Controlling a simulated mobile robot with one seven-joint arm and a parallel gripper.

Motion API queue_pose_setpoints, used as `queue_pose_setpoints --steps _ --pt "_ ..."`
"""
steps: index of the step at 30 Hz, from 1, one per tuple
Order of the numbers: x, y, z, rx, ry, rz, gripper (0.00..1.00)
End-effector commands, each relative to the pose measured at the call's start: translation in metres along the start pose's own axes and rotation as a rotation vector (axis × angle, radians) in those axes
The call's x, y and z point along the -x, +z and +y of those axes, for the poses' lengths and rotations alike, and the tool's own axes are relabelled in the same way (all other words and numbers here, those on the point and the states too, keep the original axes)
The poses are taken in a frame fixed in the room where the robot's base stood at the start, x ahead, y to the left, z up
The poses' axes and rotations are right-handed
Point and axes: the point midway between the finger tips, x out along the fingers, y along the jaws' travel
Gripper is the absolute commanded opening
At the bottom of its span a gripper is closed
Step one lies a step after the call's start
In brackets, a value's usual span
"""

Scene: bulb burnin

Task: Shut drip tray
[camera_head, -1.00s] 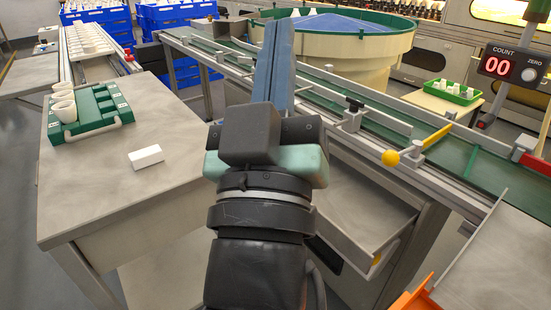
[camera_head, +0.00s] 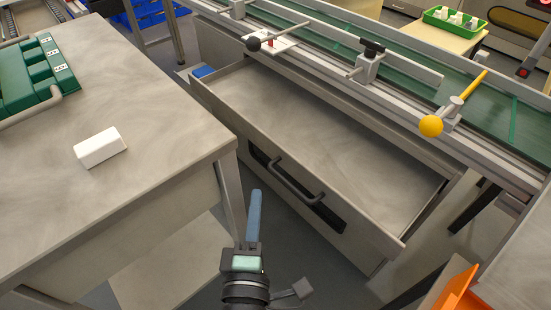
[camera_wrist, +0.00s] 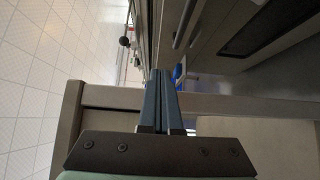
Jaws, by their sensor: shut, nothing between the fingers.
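The drip tray (camera_head: 330,120) is a wide, shallow grey metal drawer under the conveyor. It is pulled out and looks empty. Its front panel (camera_head: 375,222) has a dark recess and a bar handle (camera_head: 297,182). My gripper (camera_head: 256,192) is shut and empty, in front of the panel, left of and below the handle in the picture, apart from it. In the wrist view my blue fingers (camera_wrist: 160,72) lie together. A panel with a dark recess (camera_wrist: 262,28) and a bar handle (camera_wrist: 186,22) shows at upper right there, apart from the fingertips.
A grey table (camera_head: 120,200) stands close on the left, with a white block (camera_head: 100,148) and a green holder (camera_head: 35,75). The conveyor (camera_head: 400,85) runs above the tray, with a yellow-knobbed lever (camera_head: 431,126). An orange part (camera_head: 458,290) is at lower right. Floor shows between table and tray.

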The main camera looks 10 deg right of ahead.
Motion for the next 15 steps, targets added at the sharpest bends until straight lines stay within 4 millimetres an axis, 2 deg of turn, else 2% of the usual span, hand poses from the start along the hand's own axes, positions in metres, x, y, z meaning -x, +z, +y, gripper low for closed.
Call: queue_pose_setpoints --steps 1,12,15 --pt "-0.011 0.0 0.002 0.0 0.003 -0.001 0.0" --pt "-0.075 0.0 0.002 -0.003 0.003 -0.001 0.0" --pt "-0.085 0.015 0.003 -0.003 0.001 -0.003 0.0"
